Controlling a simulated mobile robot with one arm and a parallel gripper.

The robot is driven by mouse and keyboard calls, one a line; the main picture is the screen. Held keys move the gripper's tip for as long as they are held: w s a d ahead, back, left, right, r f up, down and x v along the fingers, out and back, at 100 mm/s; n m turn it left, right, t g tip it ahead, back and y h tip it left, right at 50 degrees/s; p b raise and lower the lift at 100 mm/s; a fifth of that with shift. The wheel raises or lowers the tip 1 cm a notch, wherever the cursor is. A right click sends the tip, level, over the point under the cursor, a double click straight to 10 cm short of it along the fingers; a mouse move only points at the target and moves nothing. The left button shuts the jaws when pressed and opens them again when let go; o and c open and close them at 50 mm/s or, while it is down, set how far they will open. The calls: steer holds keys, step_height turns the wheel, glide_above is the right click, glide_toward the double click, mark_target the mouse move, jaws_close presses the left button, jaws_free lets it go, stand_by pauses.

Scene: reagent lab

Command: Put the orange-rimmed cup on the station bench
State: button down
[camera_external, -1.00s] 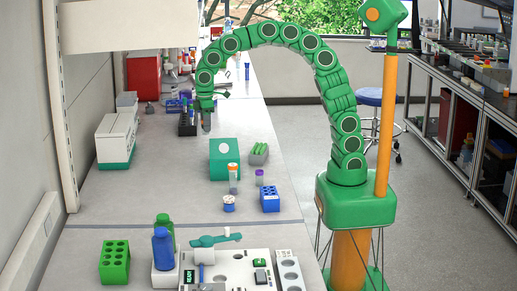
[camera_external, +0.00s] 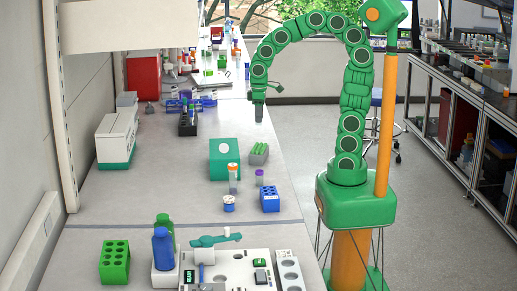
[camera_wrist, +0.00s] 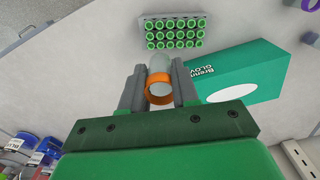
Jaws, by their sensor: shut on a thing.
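The orange-rimmed cup (camera_wrist: 158,88) is between the two grey fingers of my gripper (camera_wrist: 160,86) in the wrist view, its open rim facing the camera. The fingers are shut on it. In the external view my gripper (camera_external: 259,103) hangs pointing down near the right edge of the long bench (camera_external: 165,185); the cup itself is hard to make out there.
A green glove box (camera_external: 224,158) and a grey rack of green-capped tubes (camera_external: 258,153) stand nearer the camera than my gripper. A dark tube rack (camera_external: 187,125) is to its left. A tube with an orange cap (camera_external: 233,178) and a blue rack (camera_external: 269,199) stand in front.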

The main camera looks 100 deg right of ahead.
steer(key=s+f+m, duration=0.1)
steer(key=s+m, duration=0.1)
steer(key=s, duration=0.4)
steer(key=w+d+f, duration=0.1)
steer(key=w+f, duration=0.1)
steer(key=w, duration=0.1)
steer(key=w+d+f, duration=0.2)
steer(key=w+f, duration=0.1)
steer(key=w, duration=0.1)
steer(key=w+d+f, duration=0.2)
steer(key=w+f, duration=0.1)
steer(key=shift+w+d+f, duration=0.1)
steer(key=shift+w+d, duration=0.1)
steer(key=shift+w, duration=0.1)
steer(key=shift+w+d+f, duration=0.25)
steer(key=shift+w+f, duration=0.25)
steer(key=shift+f, duration=0.15)
steer(key=shift+w+d+f, duration=0.1)
steer(key=shift+w+f, duration=0.1)
steer(key=shift+f, duration=1.55)
steer(key=shift+f, duration=0.15)
steer(key=c, duration=0.8)
jaws_free()
steer(key=shift+c, duration=0.2)
